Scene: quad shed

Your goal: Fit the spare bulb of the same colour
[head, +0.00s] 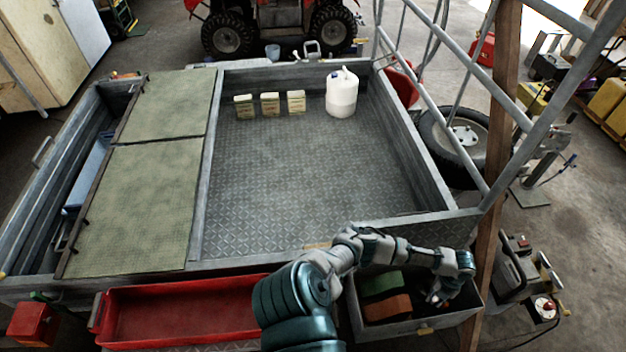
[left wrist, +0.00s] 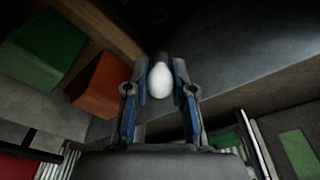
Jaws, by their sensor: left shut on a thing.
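My left gripper (head: 440,297) is over the right part of an open grey box (head: 415,331) at the lower right of the head view. In the left wrist view the left gripper (left wrist: 160,75) is shut on a white bulb (left wrist: 160,83), held between its two blue-lined fingers. A dark part shows at the bulb's far end. In the head view the bulb is too small to make out clearly. A green block (head: 381,284) and an orange-brown block (head: 387,307) lie in the box. My right gripper is not in view.
A red tray (head: 180,312) is left of my arm. The grey trailer bed (head: 290,185) is mostly clear, with several small cartons (head: 270,104) and a white jug (head: 342,93) at its back. A wooden post (head: 499,130) and metal frame stand right. A red-topped device (head: 543,306) is lower right.

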